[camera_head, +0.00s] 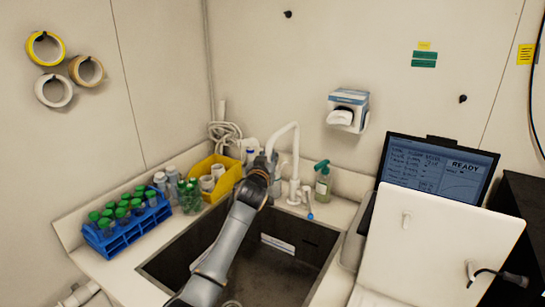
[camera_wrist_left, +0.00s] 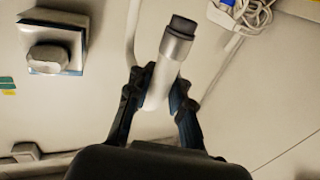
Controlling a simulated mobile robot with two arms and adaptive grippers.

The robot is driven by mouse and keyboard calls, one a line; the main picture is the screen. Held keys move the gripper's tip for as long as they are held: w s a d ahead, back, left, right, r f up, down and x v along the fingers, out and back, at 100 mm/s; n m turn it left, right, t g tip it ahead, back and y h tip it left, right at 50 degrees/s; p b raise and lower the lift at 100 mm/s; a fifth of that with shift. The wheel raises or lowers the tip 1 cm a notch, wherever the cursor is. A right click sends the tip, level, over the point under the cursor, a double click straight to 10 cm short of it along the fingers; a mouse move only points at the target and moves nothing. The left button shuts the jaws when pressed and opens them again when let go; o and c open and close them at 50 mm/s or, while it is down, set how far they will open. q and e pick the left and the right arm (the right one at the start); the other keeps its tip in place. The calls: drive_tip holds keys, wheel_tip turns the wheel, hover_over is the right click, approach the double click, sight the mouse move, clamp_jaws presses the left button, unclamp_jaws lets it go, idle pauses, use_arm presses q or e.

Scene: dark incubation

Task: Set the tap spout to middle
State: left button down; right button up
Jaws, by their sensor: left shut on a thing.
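The tap (camera_head: 296,155) is white and stands at the back edge of the sink, its spout (camera_head: 283,131) arching up and then down to the left. My left gripper (camera_head: 265,162) reaches across the sink from below and is at the spout's outlet end. In the left wrist view, the spout (camera_wrist_left: 170,62), with a grey metal and dark tip, lies between the two dark fingers of my left gripper (camera_wrist_left: 158,95), which are shut on it. The fingers partly hide the spout's lower part. My right gripper is out of view.
The sink (camera_head: 300,262) is dark and open below my arm. Left of it stand a blue rack (camera_head: 125,243) of green-capped tubes and a yellow bin (camera_head: 222,183). A soap bottle (camera_head: 322,185) is right of the tap. A screen (camera_head: 435,165) stands farther right.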

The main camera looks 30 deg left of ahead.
use_arm(q)
drive_tip(key=shift+a+f, duration=0.2)
drive_tip(key=shift+f, duration=0.05)
drive_tip(key=c, duration=1.5)
unclamp_jaws()
drive_tip(key=shift+s, duration=0.1)
drive_tip(key=o, duration=0.3)
drive_tip(key=shift+s+r, duration=0.1)
drive_tip(key=shift+s+a+r, duration=0.1)
drive_tip(key=v, duration=1.2)
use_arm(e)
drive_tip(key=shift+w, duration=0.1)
